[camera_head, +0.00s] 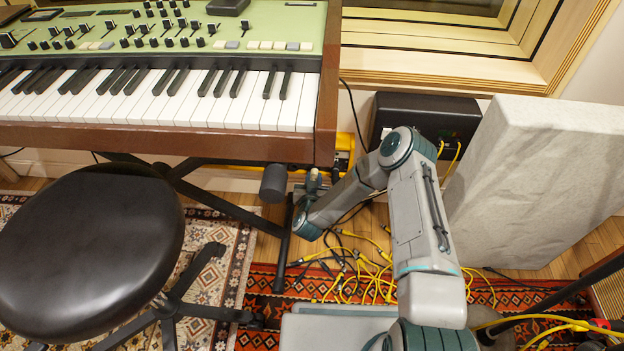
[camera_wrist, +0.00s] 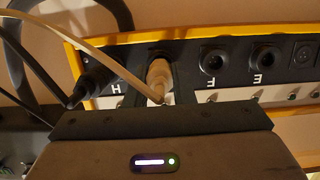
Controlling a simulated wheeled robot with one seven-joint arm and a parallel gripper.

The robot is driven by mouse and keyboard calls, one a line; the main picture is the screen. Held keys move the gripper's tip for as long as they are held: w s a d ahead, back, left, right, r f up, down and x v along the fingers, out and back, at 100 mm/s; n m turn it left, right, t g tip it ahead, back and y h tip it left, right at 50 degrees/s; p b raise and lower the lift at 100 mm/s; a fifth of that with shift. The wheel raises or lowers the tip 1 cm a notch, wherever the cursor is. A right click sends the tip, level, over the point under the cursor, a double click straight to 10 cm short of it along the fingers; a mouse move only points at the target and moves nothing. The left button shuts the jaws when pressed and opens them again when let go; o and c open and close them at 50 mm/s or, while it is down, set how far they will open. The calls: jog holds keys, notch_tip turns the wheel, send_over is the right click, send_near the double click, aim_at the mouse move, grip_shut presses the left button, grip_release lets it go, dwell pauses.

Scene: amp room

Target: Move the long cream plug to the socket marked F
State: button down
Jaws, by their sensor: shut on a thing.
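The cream plug (camera_wrist: 158,74) is in the wrist view, with a cream cable running up and to the left from its back end. My gripper (camera_wrist: 160,88) is shut on it, with dark fingers on either side. The plug's tip is at a socket between H and F on the panel; I cannot tell how far in it sits. That socket's letter is hidden. The socket marked F (camera_wrist: 212,60) is empty, just right of the plug. Its letter appears upside down. In the head view my arm reaches beneath the keyboard, where the plug is too small to make out.
A black plug (camera_wrist: 93,78) sits at H, left of the cream plug. The socket marked E (camera_wrist: 265,57) is empty. The keyboard (camera_head: 250,147) overhangs the yellow-edged box (camera_head: 345,150). Yellow cables (camera_head: 365,270) lie on the floor; a stool (camera_head: 90,250) stands left.

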jog(key=shift+s+p, duration=0.85)
jog(key=shift+s, duration=0.85)
dwell(0.4)
jog(key=shift+s+a+p, duration=0.1)
jog(key=shift+s+p, duration=0.45)
jog(key=shift+s, duration=0.75)
